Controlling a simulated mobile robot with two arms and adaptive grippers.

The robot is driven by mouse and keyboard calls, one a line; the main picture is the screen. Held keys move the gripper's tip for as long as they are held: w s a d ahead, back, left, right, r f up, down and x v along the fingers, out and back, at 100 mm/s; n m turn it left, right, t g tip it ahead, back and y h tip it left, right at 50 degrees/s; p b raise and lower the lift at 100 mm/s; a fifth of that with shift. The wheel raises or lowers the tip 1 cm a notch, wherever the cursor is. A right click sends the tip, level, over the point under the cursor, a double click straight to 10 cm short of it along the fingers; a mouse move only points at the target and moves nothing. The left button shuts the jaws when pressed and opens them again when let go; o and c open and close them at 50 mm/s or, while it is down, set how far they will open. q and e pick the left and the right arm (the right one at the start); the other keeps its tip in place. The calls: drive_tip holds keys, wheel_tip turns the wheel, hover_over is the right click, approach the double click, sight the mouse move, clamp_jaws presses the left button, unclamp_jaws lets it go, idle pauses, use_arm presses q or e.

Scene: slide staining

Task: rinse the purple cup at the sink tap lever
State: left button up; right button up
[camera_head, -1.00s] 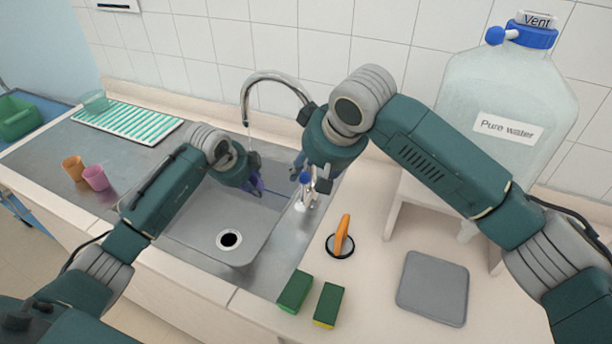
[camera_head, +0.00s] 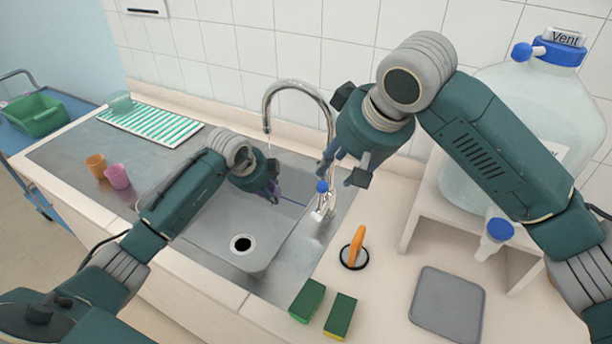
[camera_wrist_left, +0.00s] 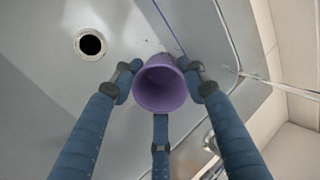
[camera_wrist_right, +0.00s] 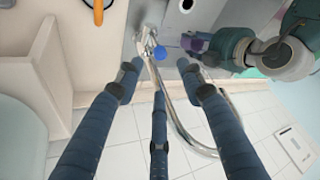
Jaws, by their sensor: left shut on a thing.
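The purple cup (camera_wrist_left: 160,88) is between the fingers of my left gripper (camera_head: 268,189), which is shut on it low over the sink basin. In the head view the gripper mostly hides the cup; its mouth faces the camera in the left wrist view. The tap (camera_head: 300,88) arches over the basin, and a thin pale line below its spout looks like water. In the left wrist view a pale line runs right of the cup, apart from it. The blue-tipped tap lever (camera_head: 322,187) is beside my right gripper (camera_head: 342,172), which is open and empty; it also shows in the right wrist view (camera_wrist_right: 160,53).
An orange cup (camera_head: 96,166) and a pink cup (camera_head: 117,177) stand on the left drainboard. Sponges (camera_head: 307,300), an orange-handled tool (camera_head: 356,246) and a grey plate (camera_head: 447,303) lie right of the sink. A large water bottle (camera_head: 560,100) stands on a shelf at the right.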

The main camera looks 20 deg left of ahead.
sight(321, 200)
drive_tip(key=shift+c, duration=0.5)
drive_tip(key=shift+a+f, duration=0.1)
drive_tip(key=shift+f, duration=0.05)
drive_tip(key=c, duration=0.4)
drive_tip(key=s+a+f+g+y, duration=0.1)
drive_tip(key=y, duration=0.1)
drive_tip(key=s+a+f+m+y, duration=0.1)
drive_tip(key=s+a+f+y, duration=0.1)
drive_tip(key=s+a+f+g+y, duration=0.1)
drive_tip(key=f+y, duration=0.1)
drive_tip(key=shift+s+a+f+g, duration=0.1)
drive_tip(key=shift+s+a+g, duration=0.1)
drive_tip(key=shift+s+g, duration=0.15)
clamp_jaws()
drive_tip(key=w+d+f+m+t+y, duration=0.1)
drive_tip(key=d+f+m+t+y, duration=0.15)
drive_tip(key=d+m+t, duration=0.45)
drive_tip(key=d+f+m+t+y, duration=0.1)
drive_tip(key=d+f+m+t, duration=0.25)
drive_tip(key=d+m, duration=0.5)
drive_tip(key=s+a+x, duration=0.1)
drive_tip(key=x, duration=1.1)
drive_tip(key=shift+r+t, duration=0.4)
